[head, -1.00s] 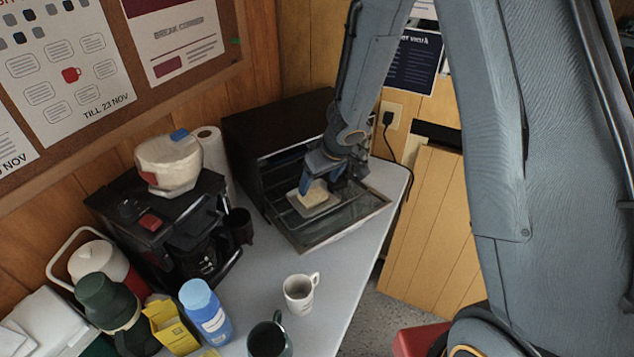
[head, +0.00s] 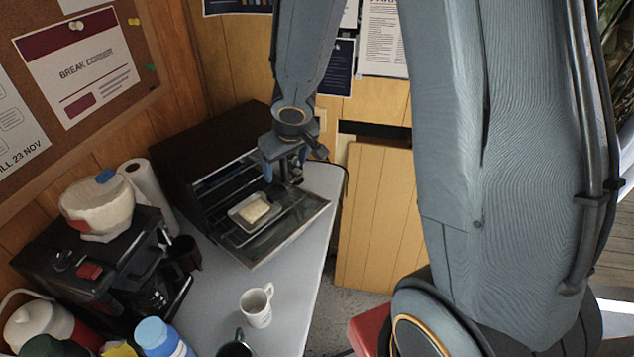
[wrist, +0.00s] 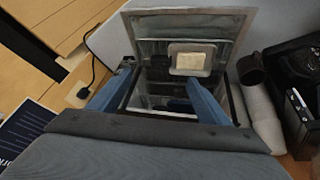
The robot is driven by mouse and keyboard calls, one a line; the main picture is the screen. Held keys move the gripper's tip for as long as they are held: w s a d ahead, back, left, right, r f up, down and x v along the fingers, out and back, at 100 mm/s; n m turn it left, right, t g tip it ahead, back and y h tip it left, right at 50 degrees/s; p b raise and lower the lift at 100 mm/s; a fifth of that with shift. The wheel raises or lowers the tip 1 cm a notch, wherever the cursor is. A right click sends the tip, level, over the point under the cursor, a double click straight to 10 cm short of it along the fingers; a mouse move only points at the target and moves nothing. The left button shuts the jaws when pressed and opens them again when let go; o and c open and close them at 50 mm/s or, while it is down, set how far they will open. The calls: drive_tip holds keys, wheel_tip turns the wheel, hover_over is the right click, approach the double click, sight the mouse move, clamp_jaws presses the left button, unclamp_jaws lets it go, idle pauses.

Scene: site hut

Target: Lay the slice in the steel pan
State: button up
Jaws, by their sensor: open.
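The pale slice (head: 254,210) lies flat in the small steel pan (head: 236,215), inside its rim. The pan rests at the mouth of the open toaster oven. The wrist view also shows the slice (wrist: 190,61) in the pan (wrist: 176,48). My gripper (head: 281,178) is open and empty, above and behind the pan to the right in the head view. In the wrist view the two blue fingers of my gripper (wrist: 160,78) are spread wide, with nothing between them touching the slice.
The toaster oven (head: 185,165) has its door (head: 290,228) folded down. A coffee maker (head: 110,265) and paper roll (head: 147,188) stand left of it. A white mug (head: 257,306) stands in front on the counter (head: 215,290). The counter between the oven and mug is clear.

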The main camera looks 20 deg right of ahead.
drive_tip(key=s+d+r+m+g, duration=0.1)
drive_tip(key=s+r, duration=0.2)
drive_tip(key=s, duration=0.5)
drive_tip(key=s+d+r+m+g, duration=0.1)
drive_tip(key=s+d+r+m, duration=0.1)
drive_tip(key=s, duration=0.5)
drive_tip(key=shift+s+r, duration=0.4)
drive_tip(key=shift+s, duration=0.1)
